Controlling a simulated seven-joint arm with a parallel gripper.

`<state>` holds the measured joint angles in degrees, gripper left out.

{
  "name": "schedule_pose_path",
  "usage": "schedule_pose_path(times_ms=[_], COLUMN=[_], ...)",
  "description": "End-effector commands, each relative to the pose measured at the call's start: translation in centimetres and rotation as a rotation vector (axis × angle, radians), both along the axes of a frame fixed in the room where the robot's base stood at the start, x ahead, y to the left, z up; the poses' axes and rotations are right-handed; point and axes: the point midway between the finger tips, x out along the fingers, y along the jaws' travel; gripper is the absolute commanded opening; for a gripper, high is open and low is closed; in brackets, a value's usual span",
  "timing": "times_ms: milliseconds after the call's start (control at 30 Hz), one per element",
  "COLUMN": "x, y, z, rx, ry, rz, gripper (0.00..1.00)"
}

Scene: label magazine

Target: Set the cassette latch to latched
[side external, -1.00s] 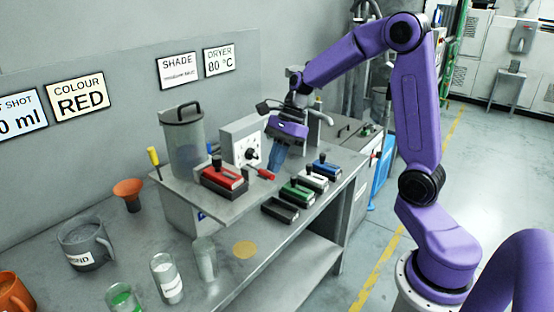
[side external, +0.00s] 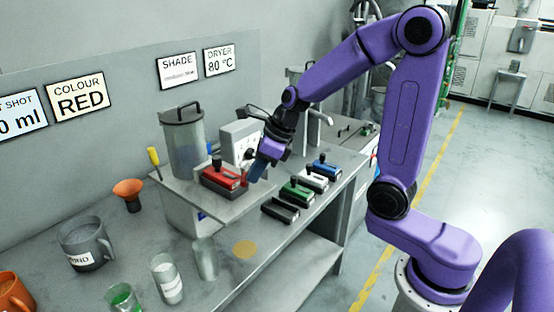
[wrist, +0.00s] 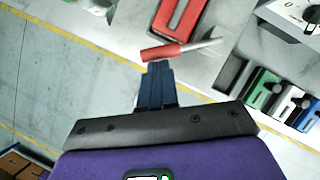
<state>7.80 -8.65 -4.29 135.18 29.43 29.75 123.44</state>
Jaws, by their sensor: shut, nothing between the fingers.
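The red cassette (side external: 222,178) sits on the raised metal shelf (side external: 200,203); part of it also shows at the top of the wrist view (wrist: 180,20). The cassette latch is a lever with a red grip (wrist: 162,52) on a thin metal rod (wrist: 203,45), lying beside the cassette's end. In the side view the red grip (side external: 244,179) is small and partly behind my fingers. My gripper (side external: 253,178) is shut and empty, its blue fingertips (wrist: 158,66) right at the red grip. I cannot tell whether they touch it.
Green (side external: 296,194), white (side external: 313,180) and blue (side external: 325,168) cassettes stand on the bench to the right, with a dark empty-looking tray (side external: 280,210) in front. A grey lidded canister (side external: 183,145) and a dial box (side external: 241,139) stand behind.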

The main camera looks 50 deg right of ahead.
Motion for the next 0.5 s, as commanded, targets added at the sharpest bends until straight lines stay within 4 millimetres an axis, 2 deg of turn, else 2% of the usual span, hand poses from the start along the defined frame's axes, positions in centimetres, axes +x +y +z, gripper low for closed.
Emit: schedule_pose_path(times_ms=[100, 500], x=[0.4, 2.4], y=[0.9, 2.6], z=[0.0, -0.1], rx=[-0.002, 0.001], ry=[0.001, 0.004], rz=[-0.102, -0.100], gripper=[0.00, 0.00])
